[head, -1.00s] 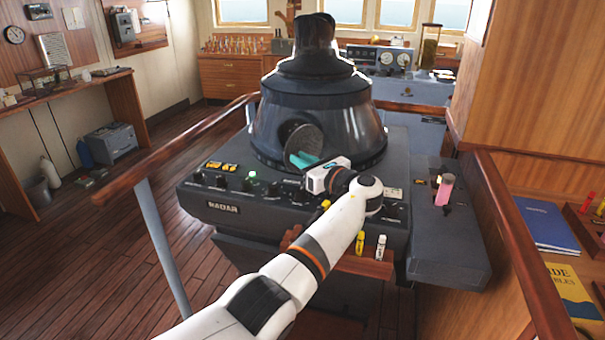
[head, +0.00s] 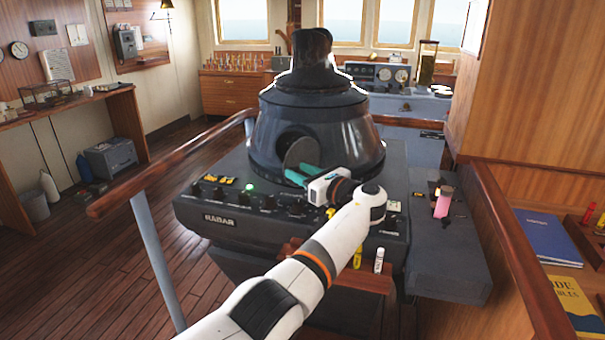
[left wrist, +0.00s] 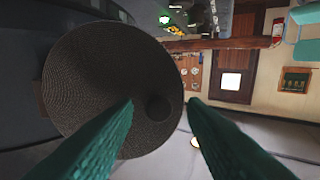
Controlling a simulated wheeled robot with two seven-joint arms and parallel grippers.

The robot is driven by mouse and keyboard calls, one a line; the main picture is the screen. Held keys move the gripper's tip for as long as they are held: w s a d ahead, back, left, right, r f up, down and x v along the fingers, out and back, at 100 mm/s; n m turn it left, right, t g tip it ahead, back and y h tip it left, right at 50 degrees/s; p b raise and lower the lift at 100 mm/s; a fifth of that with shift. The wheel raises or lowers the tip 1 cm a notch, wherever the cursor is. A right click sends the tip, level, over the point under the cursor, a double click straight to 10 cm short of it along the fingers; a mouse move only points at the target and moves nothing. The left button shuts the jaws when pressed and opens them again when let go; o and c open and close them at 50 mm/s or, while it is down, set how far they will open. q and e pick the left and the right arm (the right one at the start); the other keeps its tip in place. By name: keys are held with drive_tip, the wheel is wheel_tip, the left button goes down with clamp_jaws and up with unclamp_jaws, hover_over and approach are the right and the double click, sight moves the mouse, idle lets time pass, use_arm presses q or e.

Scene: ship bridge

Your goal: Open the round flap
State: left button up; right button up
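The round flap (head: 301,153) is a grey disc on the front of the dark radar housing (head: 325,118). It stands swung out at an angle, and the dark round opening (head: 290,140) shows behind it. In the left wrist view the flap (left wrist: 85,85) fills the left half, with a small dark round knob (left wrist: 158,107) near its right edge. My left gripper (head: 297,172) has its teal fingers at the flap's lower edge. In the left wrist view its fingers (left wrist: 160,104) are apart, one in front of the disc, the other past its edge. My right gripper is out of view.
The radar console (head: 240,215) with knobs and a green light lies below the flap. A wooden handrail (head: 165,165) runs at the left and another (head: 510,235) at the right. A pink cylinder (head: 444,202) stands on the console's right side.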

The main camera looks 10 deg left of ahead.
use_arm(q)
drive_tip(key=b+v, duration=0.1)
drive_tip(key=v, duration=0.6)
drive_tip(key=shift+s+d, duration=0.15)
drive_tip(key=shift+d, duration=0.05)
